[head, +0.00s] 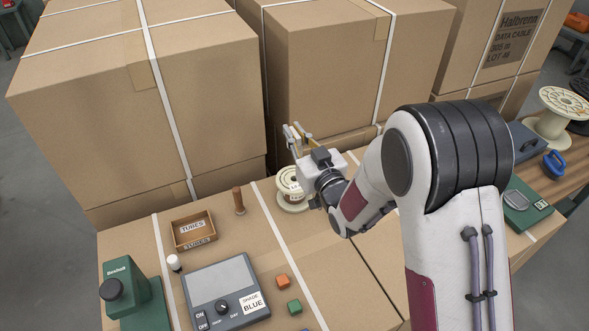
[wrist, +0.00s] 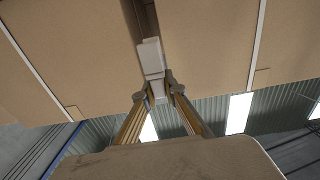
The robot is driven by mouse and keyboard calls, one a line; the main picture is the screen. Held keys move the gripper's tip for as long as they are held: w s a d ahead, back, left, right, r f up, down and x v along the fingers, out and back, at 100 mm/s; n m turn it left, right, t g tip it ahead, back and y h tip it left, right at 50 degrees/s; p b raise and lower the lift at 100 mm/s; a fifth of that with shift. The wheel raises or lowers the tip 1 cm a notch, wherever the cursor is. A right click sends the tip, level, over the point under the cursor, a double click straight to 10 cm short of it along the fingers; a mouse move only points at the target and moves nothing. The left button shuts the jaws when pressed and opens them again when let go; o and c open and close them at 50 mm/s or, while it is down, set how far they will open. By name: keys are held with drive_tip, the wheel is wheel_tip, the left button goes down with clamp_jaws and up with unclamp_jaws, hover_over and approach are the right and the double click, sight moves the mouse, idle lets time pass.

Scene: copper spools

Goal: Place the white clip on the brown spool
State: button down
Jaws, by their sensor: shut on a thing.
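My gripper (head: 298,134) is raised above the cardboard surface, its fingers pointing up and away toward the tall boxes. In the wrist view my gripper (wrist: 158,88) is shut on a white clip (wrist: 151,57), which sticks out beyond the fingertips. The clip's exact shape is hard to tell. A cream spool (head: 285,182) stands just below and behind my gripper, which partly hides it.
Tall strapped boxes (head: 130,90) wall off the back. A brown tubes tray (head: 210,224), a white-capped bottle (head: 174,263), a grey control box (head: 225,290), orange (head: 283,281) and green (head: 294,306) blocks and a green device (head: 130,290) occupy the front left. A large cream reel (head: 552,125) is at right.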

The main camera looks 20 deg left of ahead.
drive_tip(key=shift+f, duration=2.65)
drive_tip(key=shift+f, duration=0.1)
drive_tip(key=shift+f, duration=2)
drive_tip(key=shift+f, duration=0.1)
drive_tip(key=c, duration=2.1)
unclamp_jaws()
drive_tip(key=v, duration=1.2)
